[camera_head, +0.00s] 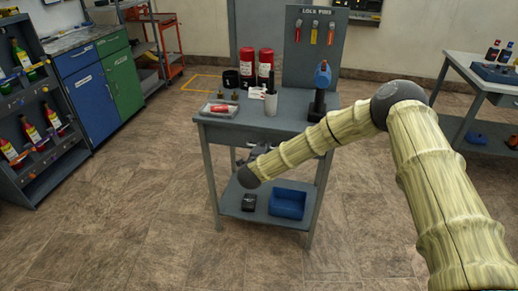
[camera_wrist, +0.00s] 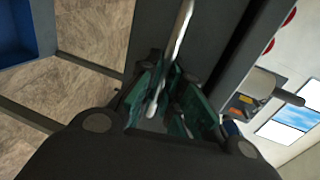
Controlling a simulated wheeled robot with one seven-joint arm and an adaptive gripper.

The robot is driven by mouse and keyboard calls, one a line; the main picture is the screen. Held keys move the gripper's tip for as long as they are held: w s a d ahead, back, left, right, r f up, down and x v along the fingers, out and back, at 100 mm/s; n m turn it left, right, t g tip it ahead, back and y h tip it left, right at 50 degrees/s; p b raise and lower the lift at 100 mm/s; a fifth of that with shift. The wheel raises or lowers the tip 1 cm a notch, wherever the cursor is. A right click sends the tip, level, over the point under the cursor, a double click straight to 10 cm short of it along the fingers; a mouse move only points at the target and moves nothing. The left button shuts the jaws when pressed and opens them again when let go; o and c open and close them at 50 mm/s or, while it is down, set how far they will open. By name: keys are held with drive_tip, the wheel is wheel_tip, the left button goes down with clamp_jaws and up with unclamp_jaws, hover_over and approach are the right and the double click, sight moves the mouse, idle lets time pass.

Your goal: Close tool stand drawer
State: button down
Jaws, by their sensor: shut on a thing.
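The tool stand is a grey table (camera_head: 222,127) with a lower shelf, in the middle of the head view. In the wrist view, my gripper (camera_wrist: 168,95) has its teal fingers shut around a thin silver bar handle (camera_wrist: 182,38). The handle runs along a dark grey drawer front (camera_wrist: 228,35). In the head view my gripper (camera_head: 257,150) shows only partly, below the tabletop's front edge, with my arm in front of it. The drawer is mostly hidden there, and I cannot tell how far it stands out.
On the tabletop are a tray (camera_head: 219,110), a pale cup (camera_head: 271,104), red cylinders (camera_head: 265,62) and a blue-topped tool (camera_head: 321,80). A blue bin (camera_head: 288,203) sits on the lower shelf. Blue and green cabinets (camera_head: 88,100) stand left. The floor in front is clear.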

drive_tip(key=shift+w+d+r, duration=0.2)
drive_tip(key=shift+w+d, duration=0.1)
drive_tip(key=c, duration=1.6)
unclamp_jaws()
drive_tip(key=shift+o, duration=0.2)
drive_tip(key=shift+a+f, duration=0.1)
drive_tip(key=shift+a, duration=0.1)
drive_tip(key=v, duration=1.2)
drive_tip(key=shift+f, duration=0.1)
